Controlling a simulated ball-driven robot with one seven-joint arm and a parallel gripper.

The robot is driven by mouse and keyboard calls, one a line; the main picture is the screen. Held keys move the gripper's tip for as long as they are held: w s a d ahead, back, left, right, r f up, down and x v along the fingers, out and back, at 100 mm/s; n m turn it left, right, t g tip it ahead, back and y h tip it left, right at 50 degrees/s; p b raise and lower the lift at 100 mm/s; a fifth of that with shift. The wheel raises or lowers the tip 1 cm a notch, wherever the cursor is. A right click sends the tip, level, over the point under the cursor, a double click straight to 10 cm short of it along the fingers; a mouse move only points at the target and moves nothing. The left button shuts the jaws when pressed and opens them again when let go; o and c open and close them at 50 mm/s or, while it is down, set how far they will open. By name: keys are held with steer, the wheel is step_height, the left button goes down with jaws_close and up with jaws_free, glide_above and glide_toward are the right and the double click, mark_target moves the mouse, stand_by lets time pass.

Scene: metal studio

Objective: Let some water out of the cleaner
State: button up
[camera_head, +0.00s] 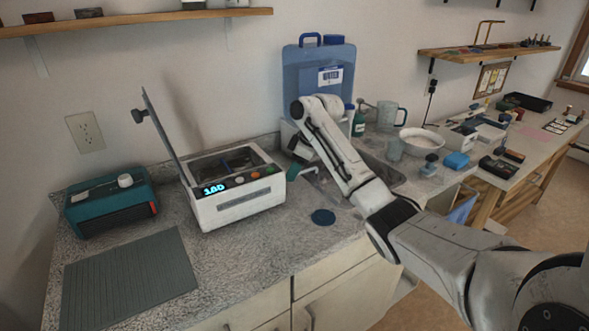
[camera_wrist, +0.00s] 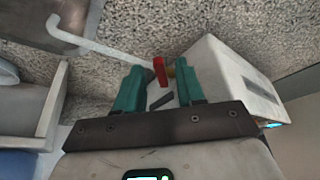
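The cleaner (camera_head: 240,208) is a white box with a lit display, standing on the counter with its lid (camera_head: 163,125) raised. Its side also shows in the wrist view (camera_wrist: 225,75). A red valve lever (camera_wrist: 159,70) sits beside that side, with a bit of brass next to it. My gripper (camera_wrist: 160,74) is open, with one teal finger on each side of the red lever. I see gaps between lever and fingers, but depth is hard to judge. In the head view my gripper (camera_head: 293,172) is at the cleaner's right side; the lever is hidden there.
A sink (camera_head: 385,172) with a bent spout (camera_wrist: 95,45) lies right of the cleaner. A blue water container (camera_head: 310,72) stands behind. A teal box (camera_head: 110,205) and grey mat (camera_head: 130,280) are left. A dark blue disc (camera_head: 323,216) lies in front.

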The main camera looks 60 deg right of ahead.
jaws_close()
stand_by(0.3)
steer(key=shift+a+p, duration=0.1)
steer(key=shift+p, duration=0.2)
steer(key=shift+a+r+m+p, duration=0.2)
steer(key=shift+m+p, duration=0.4)
steer(key=shift+p, duration=0.1)
steer(key=a+m+h+p, duration=0.1)
steer(key=m+p, duration=0.1)
steer(key=shift+p, duration=0.4)
steer(key=shift+w+a+f+m+h+p, duration=0.1)
steer(key=shift+a+m+h+p, duration=0.3)
steer(key=shift+m+p, duration=0.6)
steer(key=shift+w+a+f+m+h+p, duration=0.1)
steer(key=shift+a+m+h+p, duration=0.3)
steer(key=shift+m+p, duration=0.6)
steer(key=shift+d, duration=0.1)
